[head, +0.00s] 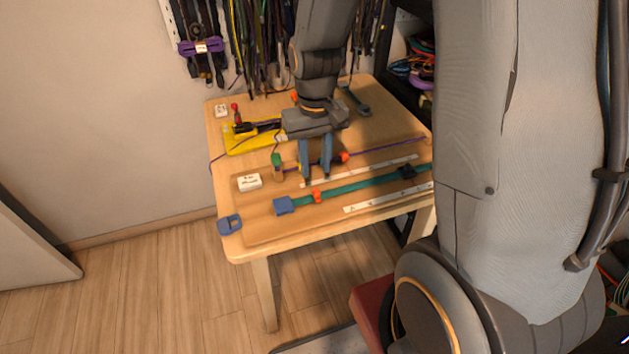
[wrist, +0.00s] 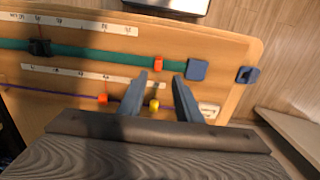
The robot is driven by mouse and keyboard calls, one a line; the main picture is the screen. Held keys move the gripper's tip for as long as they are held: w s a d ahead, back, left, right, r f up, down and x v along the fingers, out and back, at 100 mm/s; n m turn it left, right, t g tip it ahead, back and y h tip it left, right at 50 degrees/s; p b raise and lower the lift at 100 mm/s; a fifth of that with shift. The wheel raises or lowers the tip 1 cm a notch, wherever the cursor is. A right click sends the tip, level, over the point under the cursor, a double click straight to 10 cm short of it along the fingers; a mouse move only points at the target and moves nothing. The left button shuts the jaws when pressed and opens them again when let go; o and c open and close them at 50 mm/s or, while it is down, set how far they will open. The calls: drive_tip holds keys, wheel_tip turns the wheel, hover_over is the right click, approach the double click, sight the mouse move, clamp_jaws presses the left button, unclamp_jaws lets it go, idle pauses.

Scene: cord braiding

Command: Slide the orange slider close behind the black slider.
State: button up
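The orange slider (head: 317,196) sits on a teal cord (head: 350,186), near its blue end block (head: 283,206). The black slider (head: 407,171) is farther right on the same cord, with a stretch of bare cord between the two. In the wrist view the orange slider (wrist: 158,63) lies just beyond the fingertips, between their lines, and the black slider (wrist: 40,48) is far left. My gripper (head: 315,178) is open and empty, its fingers apart and pointing down. It appears above the board, on the purple-cord side of the teal cord; its exact height is unclear.
A purple cord (head: 380,149) with another orange piece (head: 345,157) runs behind the teal one. White ruled strips (head: 380,197) lie alongside. A loose blue piece (head: 229,225) is at the table corner.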

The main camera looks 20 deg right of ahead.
sight(317, 190)
drive_tip(key=shift+d+f+p, duration=0.2)
drive_tip(key=shift+f+p, duration=0.15)
drive_tip(key=shift+f, duration=3.5)
